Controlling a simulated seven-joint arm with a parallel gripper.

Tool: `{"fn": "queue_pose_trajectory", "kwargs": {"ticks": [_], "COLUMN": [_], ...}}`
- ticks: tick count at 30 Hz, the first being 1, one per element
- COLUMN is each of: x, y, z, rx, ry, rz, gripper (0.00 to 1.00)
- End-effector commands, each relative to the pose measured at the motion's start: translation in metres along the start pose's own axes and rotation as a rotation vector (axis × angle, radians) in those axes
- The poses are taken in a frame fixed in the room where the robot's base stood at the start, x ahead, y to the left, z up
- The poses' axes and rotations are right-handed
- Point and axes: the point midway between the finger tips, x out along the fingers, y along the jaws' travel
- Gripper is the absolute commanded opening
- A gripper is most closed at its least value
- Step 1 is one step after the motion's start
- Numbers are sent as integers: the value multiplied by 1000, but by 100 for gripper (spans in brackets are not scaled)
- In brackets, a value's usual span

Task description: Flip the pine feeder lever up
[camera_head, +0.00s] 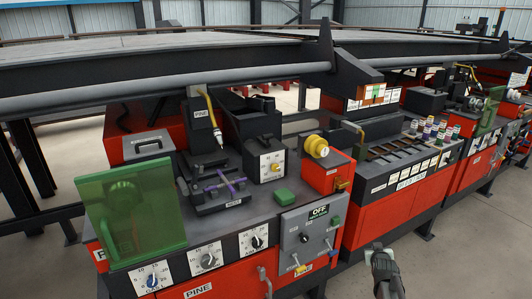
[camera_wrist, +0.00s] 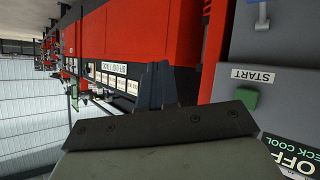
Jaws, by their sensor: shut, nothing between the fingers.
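The pine station's grey control panel (camera_head: 310,235) carries small levers with light handles. One lever (camera_head: 297,260) is at the lower left of the panel and another (camera_head: 328,244) at its right. I cannot read their labels, so I cannot tell which is the feeder lever. My gripper (camera_head: 379,250) is right of the panel, apart from it, at the bottom of the head view. In the wrist view its fingers (camera_wrist: 158,84) are together and empty. That view shows part of the panel at right, with a blue-grey lever handle (camera_wrist: 262,16) at the top edge.
An OFF sign (camera_head: 318,211) and a green button (camera_head: 335,221) sit on the panel; the START label (camera_wrist: 252,75) shows in the wrist view. A red box with a yellow spool (camera_head: 316,146) stands above. A green shield (camera_head: 130,215) is at left. Floor right of my gripper is clear.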

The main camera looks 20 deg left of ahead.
Motion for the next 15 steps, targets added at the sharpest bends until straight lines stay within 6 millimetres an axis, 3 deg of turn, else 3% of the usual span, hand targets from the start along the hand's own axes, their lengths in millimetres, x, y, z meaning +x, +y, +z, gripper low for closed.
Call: {"fn": "queue_pose_trajectory", "kwargs": {"ticks": [3, 8, 15], "x": [-5, -21, -58], "y": [-22, -58, -123], "z": [-54, -120, -208], "rx": [-259, -608, -1100], "ry": [143, 333, 610], "rz": [20, 74, 214], "gripper": [0, 0, 0]}}
